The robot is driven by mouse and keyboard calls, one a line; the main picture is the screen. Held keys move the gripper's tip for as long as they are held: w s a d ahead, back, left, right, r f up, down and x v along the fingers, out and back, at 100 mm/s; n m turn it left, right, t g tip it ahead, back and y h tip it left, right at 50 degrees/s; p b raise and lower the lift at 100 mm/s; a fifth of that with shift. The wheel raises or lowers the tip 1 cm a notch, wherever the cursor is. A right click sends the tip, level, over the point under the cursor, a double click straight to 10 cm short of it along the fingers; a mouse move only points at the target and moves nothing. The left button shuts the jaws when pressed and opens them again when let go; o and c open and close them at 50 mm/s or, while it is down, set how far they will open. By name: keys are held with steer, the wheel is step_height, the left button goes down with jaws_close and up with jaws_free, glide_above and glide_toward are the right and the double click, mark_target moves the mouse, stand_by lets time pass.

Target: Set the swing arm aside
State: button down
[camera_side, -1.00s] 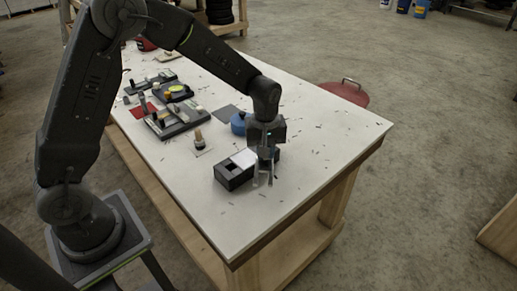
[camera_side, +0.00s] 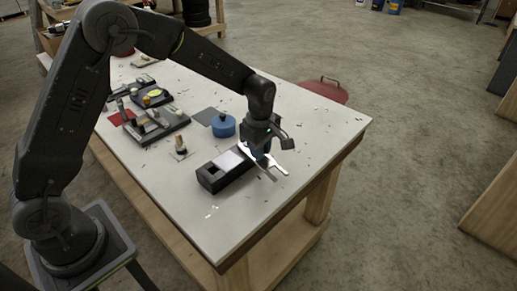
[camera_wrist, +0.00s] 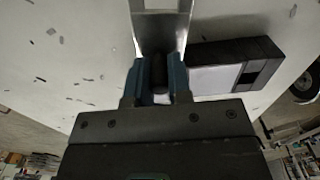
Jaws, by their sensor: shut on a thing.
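The swing arm, a silvery forked metal piece (camera_side: 275,172), is between the fingers of my gripper (camera_side: 262,150). In the side view it is tilted, its prongs toward the lower right, close to the right end of a black box (camera_side: 212,184). In the wrist view the bright metal swing arm (camera_wrist: 162,30) extends beyond the two blue fingers of my gripper (camera_wrist: 160,80), which are shut on it. I cannot tell how far it is above the table.
The black box has a white top panel and an opening at one end. A blue round container (camera_side: 223,128), a small peg on a pad (camera_side: 181,150) and a dark tray with parts (camera_side: 150,130) are farther left. The white table (camera_side: 315,135) has scattered bits and free room at right.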

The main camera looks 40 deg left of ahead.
steer(key=shift+w, duration=0.1)
stand_by(0.3)
steer(key=c, duration=1.1)
jaws_free()
steer(key=shift+o, duration=0.2)
step_height(320, 180, up, 14)
